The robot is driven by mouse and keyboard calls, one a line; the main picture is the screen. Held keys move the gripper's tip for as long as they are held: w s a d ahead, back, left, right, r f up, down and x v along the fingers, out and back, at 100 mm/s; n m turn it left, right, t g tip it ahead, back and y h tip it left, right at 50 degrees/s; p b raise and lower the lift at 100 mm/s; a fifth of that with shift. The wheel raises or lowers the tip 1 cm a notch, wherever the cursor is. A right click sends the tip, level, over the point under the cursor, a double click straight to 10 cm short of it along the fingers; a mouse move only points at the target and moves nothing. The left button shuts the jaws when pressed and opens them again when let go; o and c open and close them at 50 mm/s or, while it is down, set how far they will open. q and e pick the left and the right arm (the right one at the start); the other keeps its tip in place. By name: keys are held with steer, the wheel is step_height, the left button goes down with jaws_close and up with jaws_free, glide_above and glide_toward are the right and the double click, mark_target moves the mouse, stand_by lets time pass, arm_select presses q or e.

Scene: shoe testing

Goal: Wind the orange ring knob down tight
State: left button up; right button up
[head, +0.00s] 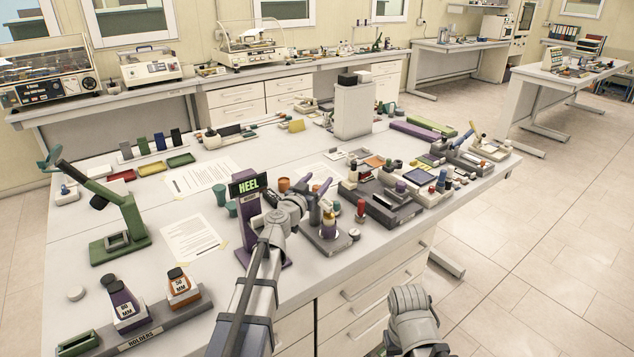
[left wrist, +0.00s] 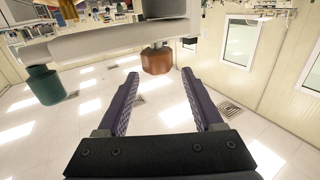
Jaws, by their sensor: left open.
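The orange ring knob (left wrist: 156,60) shows in the left wrist view, just beyond the fingertips and roughly in line with the gap between them. It sits against a pale grey part. In the head view an orange-brown knob (head: 284,184) stands beside the HEEL sign (head: 248,185). My left gripper (left wrist: 157,72) is open, with purple fingers apart and nothing between them. In the head view the left gripper (head: 318,185) is partly hidden by its own wrist beside the purple HEEL stand. My right arm shows at the bottom, but its gripper is not visible.
A teal knob (left wrist: 45,85) is at the left in the wrist view. A grey base with a red-topped post (head: 360,208) and crowded trays (head: 385,212) lie right of the left gripper. A green stand (head: 118,215) and the holders rack (head: 155,325) stand left.

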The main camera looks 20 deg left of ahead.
mark_target(317, 186)
arm_select(q)
step_height(317, 186, up, 7)
steer(key=p, duration=0.5)
steer(key=shift+p, duration=0.4)
steer(key=shift+f, duration=0.1)
arm_select(e)
step_height(317, 186, up, 7)
arm_select(q)
steer(key=shift+f, duration=0.1)
arm_select(e)
steer(key=shift+f, duration=0.15)
